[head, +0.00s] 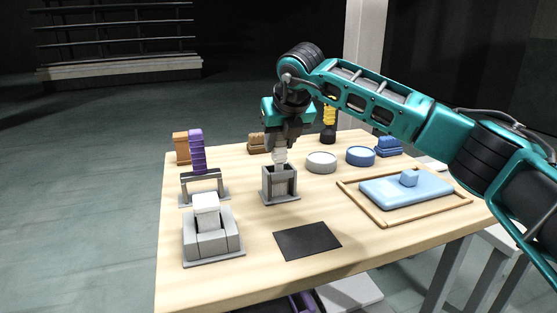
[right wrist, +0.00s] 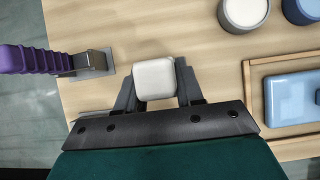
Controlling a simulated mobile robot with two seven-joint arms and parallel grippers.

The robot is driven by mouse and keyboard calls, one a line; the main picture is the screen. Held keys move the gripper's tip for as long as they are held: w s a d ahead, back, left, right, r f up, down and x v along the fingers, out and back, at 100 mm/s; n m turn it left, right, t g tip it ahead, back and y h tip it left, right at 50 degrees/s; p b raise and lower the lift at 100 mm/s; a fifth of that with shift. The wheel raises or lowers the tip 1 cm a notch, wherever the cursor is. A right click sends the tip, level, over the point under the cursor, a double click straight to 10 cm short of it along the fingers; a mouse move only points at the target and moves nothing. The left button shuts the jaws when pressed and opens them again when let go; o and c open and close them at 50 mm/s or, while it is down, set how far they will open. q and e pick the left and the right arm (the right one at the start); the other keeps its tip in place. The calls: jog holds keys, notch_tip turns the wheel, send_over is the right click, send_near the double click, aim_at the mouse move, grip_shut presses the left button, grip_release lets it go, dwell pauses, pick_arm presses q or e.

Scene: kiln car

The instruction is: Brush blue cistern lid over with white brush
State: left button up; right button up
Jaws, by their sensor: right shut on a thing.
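The white brush (head: 279,157) stands upright with its ribbed handle above a grey open-topped holder (head: 280,188); its lower end is hidden inside. My right gripper (head: 281,146) is shut on the handle from above. In the right wrist view the square white handle end (right wrist: 154,79) sits between the fingers of my right gripper (right wrist: 155,95). The blue cistern lid (head: 395,193) lies flat, with a small block-like knob on top, inside a wooden frame (head: 373,212) at the table's right. A corner of the lid also shows in the right wrist view (right wrist: 292,97). My left gripper is out of view.
A purple-handled tool (head: 197,152) and a white block in a grey stand (head: 206,205) are left of the holder. Two round tubs, white-topped (head: 321,162) and blue (head: 360,156), stand behind the frame. A yellow-handled tool (head: 329,120) stands farther back. A dark mat (head: 307,242) lies in front.

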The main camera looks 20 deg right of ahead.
grip_shut()
jog(key=shift+r, duration=0.2)
jog(key=shift+r+p, duration=0.75)
jog(key=shift+r, duration=0.15)
jog(key=shift+r+p, duration=1.75)
jog(key=shift+r, duration=0.7)
